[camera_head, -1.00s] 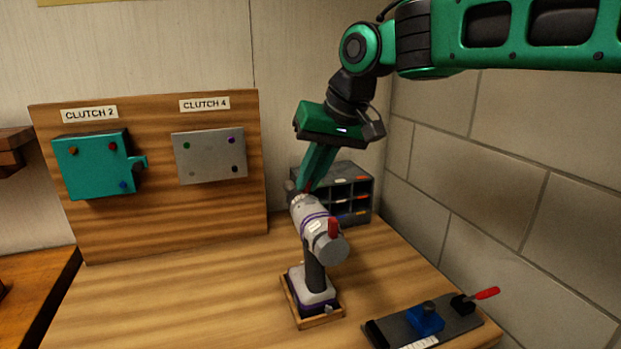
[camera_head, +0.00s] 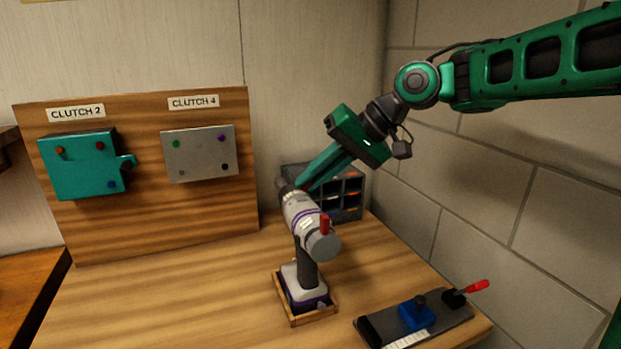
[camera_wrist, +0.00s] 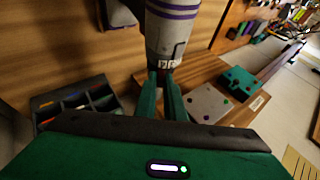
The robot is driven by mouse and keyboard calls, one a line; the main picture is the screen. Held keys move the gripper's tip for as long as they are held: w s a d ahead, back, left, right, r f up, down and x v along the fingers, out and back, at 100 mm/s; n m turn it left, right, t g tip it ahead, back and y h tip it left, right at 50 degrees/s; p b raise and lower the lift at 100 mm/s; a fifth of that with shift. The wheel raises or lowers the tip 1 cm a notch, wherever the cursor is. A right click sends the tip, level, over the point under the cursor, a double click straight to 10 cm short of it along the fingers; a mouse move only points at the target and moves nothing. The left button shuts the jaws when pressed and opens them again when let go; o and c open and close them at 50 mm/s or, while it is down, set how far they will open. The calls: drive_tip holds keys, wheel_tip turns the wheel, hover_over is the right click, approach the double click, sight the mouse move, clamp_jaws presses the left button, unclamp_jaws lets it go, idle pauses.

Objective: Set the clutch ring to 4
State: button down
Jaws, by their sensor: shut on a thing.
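A grey and white drill with purple bands (camera_head: 301,212) stands upright in a small wooden tray (camera_head: 308,318). Its front end points away, toward the back wall. My gripper (camera_head: 300,187) reaches in from the upper right, shut on the clutch ring at the front of the drill. In the wrist view, the drill body (camera_wrist: 172,28) comes down from the top, and my gripper (camera_wrist: 161,86) has its fingers on either side of the dark clutch ring (camera_wrist: 163,66). White marks show beside the ring, but I cannot read its setting.
A wooden board (camera_head: 150,235) at the back carries a teal plate (camera_head: 82,172) labelled CLUTCH 2 and a grey plate (camera_head: 200,155) labelled CLUTCH 4. A grey bin rack (camera_head: 345,195) stands behind the drill. A dark fixture with a blue block (camera_head: 416,315) lies front right.

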drive_tip(key=c, duration=1.8)
unclamp_jaws()
drive_tip(key=shift+c, duration=0.2)
drive_tip(key=shift+d, duration=0.1)
drive_tip(key=v, duration=1)
drive_tip(key=shift+d+r, duration=0.2)
drive_tip(key=shift+d, duration=0.05)
